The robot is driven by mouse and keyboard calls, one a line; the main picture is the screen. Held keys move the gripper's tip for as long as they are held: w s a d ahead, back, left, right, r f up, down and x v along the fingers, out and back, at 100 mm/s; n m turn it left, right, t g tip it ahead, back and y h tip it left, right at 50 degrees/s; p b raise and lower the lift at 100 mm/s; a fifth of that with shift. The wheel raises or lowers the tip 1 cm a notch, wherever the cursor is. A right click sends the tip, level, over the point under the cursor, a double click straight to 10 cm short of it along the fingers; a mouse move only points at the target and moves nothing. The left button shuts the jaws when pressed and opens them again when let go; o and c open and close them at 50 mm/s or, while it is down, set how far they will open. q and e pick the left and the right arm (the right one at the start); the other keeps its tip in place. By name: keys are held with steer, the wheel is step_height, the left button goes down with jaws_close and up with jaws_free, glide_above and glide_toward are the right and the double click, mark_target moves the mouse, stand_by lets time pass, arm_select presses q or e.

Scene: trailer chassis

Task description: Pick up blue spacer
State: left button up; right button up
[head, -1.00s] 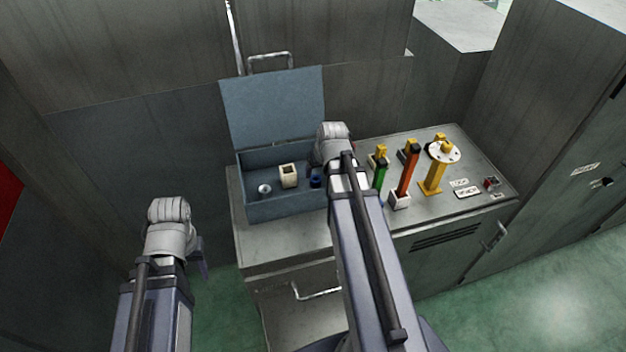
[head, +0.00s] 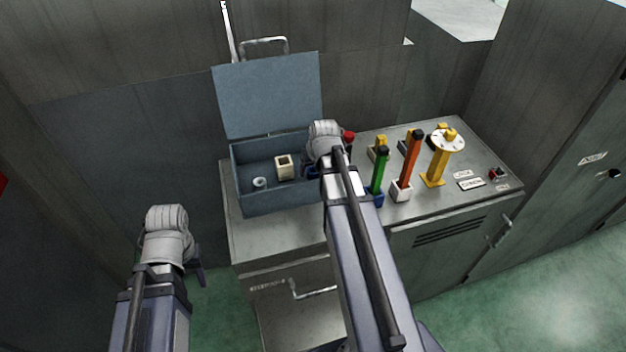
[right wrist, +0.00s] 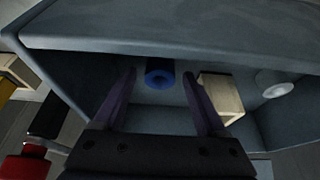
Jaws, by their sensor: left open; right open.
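The blue spacer (right wrist: 160,78) is a short blue ring with a dark hole, lying in the open blue-grey box (head: 283,203). In the head view the spacer (head: 312,172) is mostly hidden behind my right wrist. My right gripper (right wrist: 159,74) is open; in the right wrist view its two fingertips appear on either side of the spacer, with a gap on each side. Whether the tips are down at the spacer's height I cannot tell. My left gripper (head: 199,272) hangs at the lower left, away from the cabinet; its fingers are mostly hidden.
A cream square block (head: 284,168) and a white ring (head: 260,183) share the box. The raised lid (head: 268,95) stands behind. Right of the box are a green post (head: 379,170), an orange post (head: 409,160), a yellow stand (head: 438,165) and a red-topped part (right wrist: 25,166).

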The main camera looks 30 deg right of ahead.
steer(key=shift+w+f, duration=0.1)
steer(key=shift+f, duration=0.2)
steer(key=shift+c, duration=0.3)
jaws_close()
